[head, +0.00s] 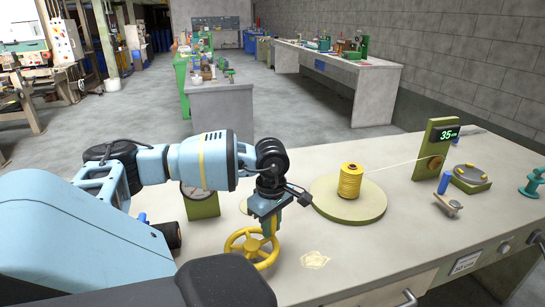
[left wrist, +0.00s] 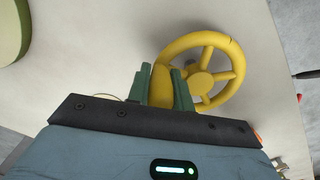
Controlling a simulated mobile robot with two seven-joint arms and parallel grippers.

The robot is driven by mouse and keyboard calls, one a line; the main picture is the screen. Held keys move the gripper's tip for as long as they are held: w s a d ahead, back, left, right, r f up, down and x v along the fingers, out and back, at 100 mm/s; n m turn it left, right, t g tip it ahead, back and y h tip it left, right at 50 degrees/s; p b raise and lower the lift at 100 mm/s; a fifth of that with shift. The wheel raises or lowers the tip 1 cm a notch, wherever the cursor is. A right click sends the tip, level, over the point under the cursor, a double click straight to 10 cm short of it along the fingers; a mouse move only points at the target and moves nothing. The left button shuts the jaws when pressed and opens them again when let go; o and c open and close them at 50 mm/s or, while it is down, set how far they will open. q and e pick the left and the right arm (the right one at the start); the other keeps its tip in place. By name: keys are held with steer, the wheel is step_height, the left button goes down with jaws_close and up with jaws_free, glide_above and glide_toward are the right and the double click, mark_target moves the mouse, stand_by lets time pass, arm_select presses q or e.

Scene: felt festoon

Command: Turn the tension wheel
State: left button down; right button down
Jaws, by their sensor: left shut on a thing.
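The tension wheel is a yellow spoked handwheel (head: 238,244) at the near middle of the bench in the head view. It also fills the upper middle of the left wrist view (left wrist: 231,61). My left gripper (head: 268,225) comes down from above onto the wheel. In the left wrist view its two green fingers (left wrist: 164,87) stand on either side of the rim, shut on it. The part of the rim between the fingers is partly hidden. My right gripper does not show in either view.
A yellow thread spool (head: 350,181) stands on a round green plate (head: 325,200). Its thread runs to a green post with a display (head: 447,134) reading about 35 cm. A dial gauge (head: 199,201) stands behind the wheel.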

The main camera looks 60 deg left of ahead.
arm_select(q)
steer(key=c, duration=1.3)
jaws_free()
steer(key=shift+o, duration=0.2)
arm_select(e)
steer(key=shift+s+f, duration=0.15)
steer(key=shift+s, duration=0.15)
arm_select(q)
steer(key=shift+r, duration=0.1)
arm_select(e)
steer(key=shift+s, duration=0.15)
arm_select(q)
step_height(320, 180, up, 7)
steer(key=shift+f, duration=0.2)
steer(key=shift+r, duration=0.5)
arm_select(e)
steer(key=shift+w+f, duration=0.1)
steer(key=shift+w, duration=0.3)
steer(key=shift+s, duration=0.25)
